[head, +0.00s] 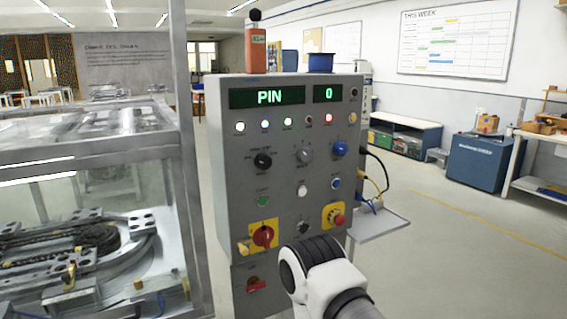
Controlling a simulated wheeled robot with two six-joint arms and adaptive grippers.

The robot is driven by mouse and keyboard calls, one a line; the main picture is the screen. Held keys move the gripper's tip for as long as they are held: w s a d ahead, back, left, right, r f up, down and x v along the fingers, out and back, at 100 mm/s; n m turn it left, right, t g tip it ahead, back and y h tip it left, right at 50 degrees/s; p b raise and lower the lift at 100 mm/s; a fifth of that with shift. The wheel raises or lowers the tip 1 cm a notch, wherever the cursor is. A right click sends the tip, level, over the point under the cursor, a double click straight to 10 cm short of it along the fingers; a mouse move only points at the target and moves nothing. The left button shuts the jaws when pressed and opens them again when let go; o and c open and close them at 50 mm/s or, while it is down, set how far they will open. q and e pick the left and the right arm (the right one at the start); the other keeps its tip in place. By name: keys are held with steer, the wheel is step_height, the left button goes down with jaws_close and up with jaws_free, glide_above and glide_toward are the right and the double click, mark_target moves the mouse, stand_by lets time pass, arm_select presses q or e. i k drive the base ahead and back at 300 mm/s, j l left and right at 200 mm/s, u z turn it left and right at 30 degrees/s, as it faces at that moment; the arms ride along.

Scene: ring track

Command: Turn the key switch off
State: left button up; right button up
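The grey control panel (230,190) stands upright in the middle of the head view. A silver round switch (304,156) in the upper middle row looks most like the key switch. Its labels and exact position are too small to read. A black rotary knob (262,160) is to its left and a blue knob (339,149) to its right. My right arm comes in from the bottom right, its white and black link in front of the panel's lower right. My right gripper's fingers do not show. My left gripper is out of view.
The panel has a green display (267,97), a red rotary switch (263,236) on a yellow plate and a red emergency button (338,219). A clear-walled machine enclosure (85,190) stands close on the left. A small shelf (378,226) juts out right. The floor at right is open.

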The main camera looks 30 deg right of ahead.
mark_target(302, 226)
steer(key=l, duration=1.85)
steer(key=i+u, duration=0.05)
steer(key=i, duration=0.05)
